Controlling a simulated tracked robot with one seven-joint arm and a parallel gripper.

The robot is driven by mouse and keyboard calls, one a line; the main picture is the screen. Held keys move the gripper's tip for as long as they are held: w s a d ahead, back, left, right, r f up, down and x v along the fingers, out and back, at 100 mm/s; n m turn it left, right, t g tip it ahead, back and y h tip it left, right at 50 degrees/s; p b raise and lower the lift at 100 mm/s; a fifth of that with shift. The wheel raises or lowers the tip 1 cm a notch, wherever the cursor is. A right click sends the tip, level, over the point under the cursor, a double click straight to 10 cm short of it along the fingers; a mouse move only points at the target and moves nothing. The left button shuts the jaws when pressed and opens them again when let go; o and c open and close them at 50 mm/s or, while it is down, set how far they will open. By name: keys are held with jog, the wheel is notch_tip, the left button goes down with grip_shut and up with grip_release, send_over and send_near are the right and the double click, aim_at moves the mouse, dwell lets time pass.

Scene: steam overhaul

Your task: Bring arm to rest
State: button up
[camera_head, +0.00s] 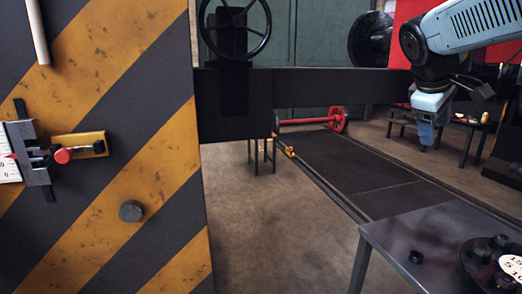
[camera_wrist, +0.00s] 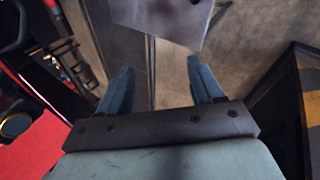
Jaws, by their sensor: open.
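My arm reaches in from the upper right in the head view. My gripper (camera_head: 427,132) hangs pointing down in the air, beyond the near grey table. In the wrist view my gripper (camera_wrist: 165,82) shows two blue fingers spread apart with nothing between them. Past the fingertips, the wrist view shows the corner of a grey metal surface (camera_wrist: 165,18) and the floor. Nothing is held.
A yellow-and-black striped panel (camera_head: 120,110) fills the left, with a red-tipped lever (camera_head: 65,155) on it. A black handwheel (camera_head: 236,25) stands behind. A grey table (camera_head: 405,235) with dark bolts is at lower right. Open floor (camera_head: 280,230) lies between.

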jog(key=s+a+f+m+t+y, duration=0.1)
jog(key=s+a+f+m+y, duration=0.4)
jog(key=s+a+f, duration=0.6)
jog(key=s+a+m, duration=0.1)
jog(key=a, duration=0.3)
jog(key=shift+f+t+y, duration=0.2)
jog(key=shift+t+y, duration=0.1)
